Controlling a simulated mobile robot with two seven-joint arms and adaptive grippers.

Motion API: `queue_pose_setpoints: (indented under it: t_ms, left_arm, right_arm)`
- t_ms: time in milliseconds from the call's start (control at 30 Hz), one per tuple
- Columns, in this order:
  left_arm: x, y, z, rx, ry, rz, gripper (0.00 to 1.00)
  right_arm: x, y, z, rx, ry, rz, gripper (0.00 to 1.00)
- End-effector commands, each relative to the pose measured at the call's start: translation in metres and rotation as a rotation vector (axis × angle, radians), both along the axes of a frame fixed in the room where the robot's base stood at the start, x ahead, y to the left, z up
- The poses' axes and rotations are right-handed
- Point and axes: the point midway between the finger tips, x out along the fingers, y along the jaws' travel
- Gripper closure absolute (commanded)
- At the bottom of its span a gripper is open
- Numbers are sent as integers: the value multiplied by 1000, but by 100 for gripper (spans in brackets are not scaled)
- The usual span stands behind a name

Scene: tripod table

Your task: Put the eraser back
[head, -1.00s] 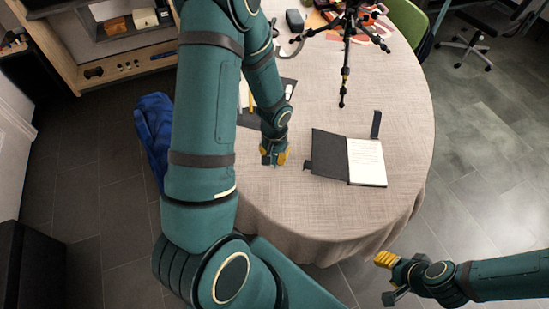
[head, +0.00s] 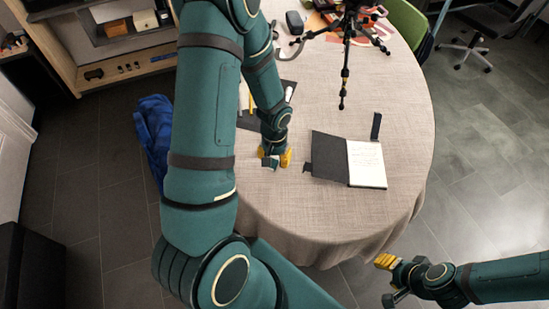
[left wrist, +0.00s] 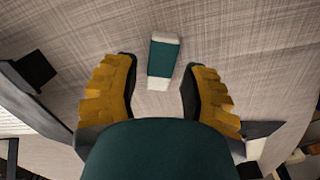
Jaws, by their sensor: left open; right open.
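The eraser (left wrist: 163,60), white with a dark teal sleeve, lies on the tablecloth in the left wrist view. My left gripper (left wrist: 160,72) is open, with one yellow-padded finger on each side of the eraser and a gap to each. In the head view, my left gripper (head: 279,158) is low over the table near its front left edge, left of the open notebook. My arm and gripper hide much of that spot. My right gripper (head: 388,279) is open and empty, off the table at the front right.
A dark notebook with white pages (head: 366,164) lies open, a black strip beside it. A dark mat (head: 285,88) with pencils and a white item lies behind my left forearm, partly hidden. A black tripod (head: 346,60) stands farther back. The right tabletop (head: 408,110) is clear.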

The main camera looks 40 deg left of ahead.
Motion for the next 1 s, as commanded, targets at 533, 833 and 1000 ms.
queue_pose_setpoints:
  t_ms: [533, 833, 1000]
  left_arm:
    - [0, -1, 102, 0, -2, -1, 56]
    - [0, -1, 111, 0, 0, -1, 56]
    - [0, 0, 111, 0, 0, -1, 56]
  right_arm:
    - [-5, 1, 29, 3, 14, 3, 53]
    - [-6, 1, 30, 3, 14, 3, 53]
    - [-6, 1, 30, 3, 14, 3, 53]
